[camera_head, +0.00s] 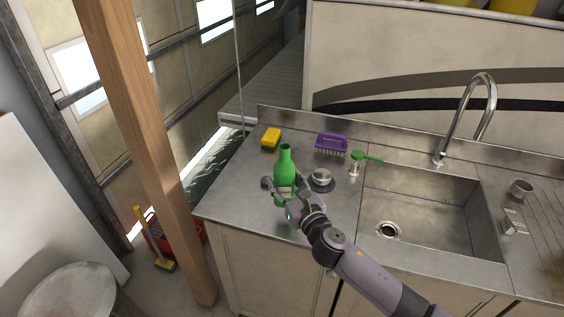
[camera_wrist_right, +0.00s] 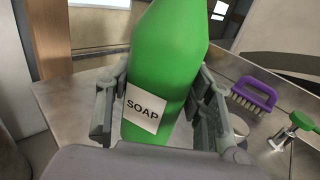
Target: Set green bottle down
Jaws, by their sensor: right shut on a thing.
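The green bottle (camera_head: 284,165) stands upright at the left part of the steel counter (camera_head: 236,200). My right gripper (camera_head: 284,193) is shut around its lower body. In the right wrist view the green bottle (camera_wrist_right: 165,60) shows a white "SOAP" label between the two fingers of my right gripper (camera_wrist_right: 160,112). The bottle's base is hidden by the fingers, so I cannot tell whether it touches the counter. My left gripper is in neither view.
A wooden post (camera_head: 140,130) stands left.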

